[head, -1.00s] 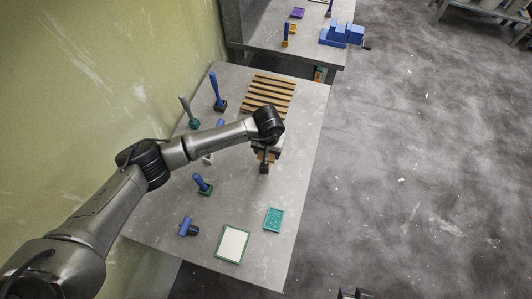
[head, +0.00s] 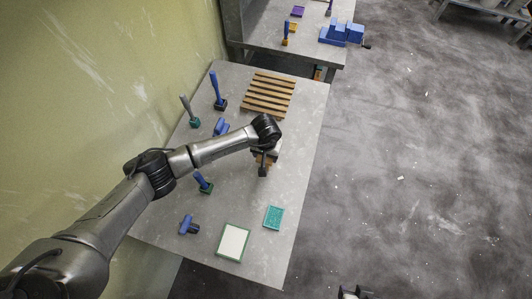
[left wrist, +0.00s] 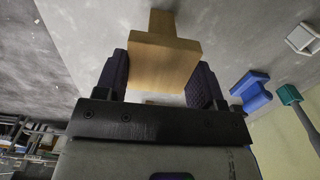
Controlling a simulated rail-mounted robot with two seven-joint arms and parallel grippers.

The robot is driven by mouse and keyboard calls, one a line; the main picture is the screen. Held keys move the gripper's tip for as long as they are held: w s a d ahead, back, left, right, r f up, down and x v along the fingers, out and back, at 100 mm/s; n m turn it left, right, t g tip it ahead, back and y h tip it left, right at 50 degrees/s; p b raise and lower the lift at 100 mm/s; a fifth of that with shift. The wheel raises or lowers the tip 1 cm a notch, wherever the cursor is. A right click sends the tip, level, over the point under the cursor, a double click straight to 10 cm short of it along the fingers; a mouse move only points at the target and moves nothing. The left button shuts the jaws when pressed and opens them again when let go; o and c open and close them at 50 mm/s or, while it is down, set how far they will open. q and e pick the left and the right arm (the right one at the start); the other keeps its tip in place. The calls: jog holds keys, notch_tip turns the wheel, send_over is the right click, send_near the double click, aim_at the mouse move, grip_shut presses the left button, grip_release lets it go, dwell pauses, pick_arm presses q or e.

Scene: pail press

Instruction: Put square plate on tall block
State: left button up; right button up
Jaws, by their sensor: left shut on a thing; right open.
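My left gripper (head: 263,168) is over the middle of the grey table, its fingers partly hidden by its own wrist. In the left wrist view its two dark pads (left wrist: 158,85) are shut on a light wooden piece (left wrist: 165,60) with a flat squarish face, which looks like the square plate. A narrower wooden piece (left wrist: 161,22) shows just past its far edge and may be the tall block. I cannot tell whether the two touch. My right gripper (head: 355,293) is open at the bottom edge, mostly cut off and away from the table.
A slatted wooden rack (head: 268,95) lies behind the left gripper. Blue-handled stamps (head: 217,92) and a blue roller (head: 188,226) stand on the left. A white green-framed plate (head: 233,242) and teal pad (head: 273,217) lie in front. The table's right edge is clear.

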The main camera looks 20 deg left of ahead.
pick_arm(q)
jog(key=o, duration=0.9)
jog(key=shift+r+p, duration=0.25)
jog(key=shift+p, duration=0.15)
notch_tip(320, 180, up, 12)
jog(key=b, duration=0.1)
jog(key=shift+f, duration=0.1)
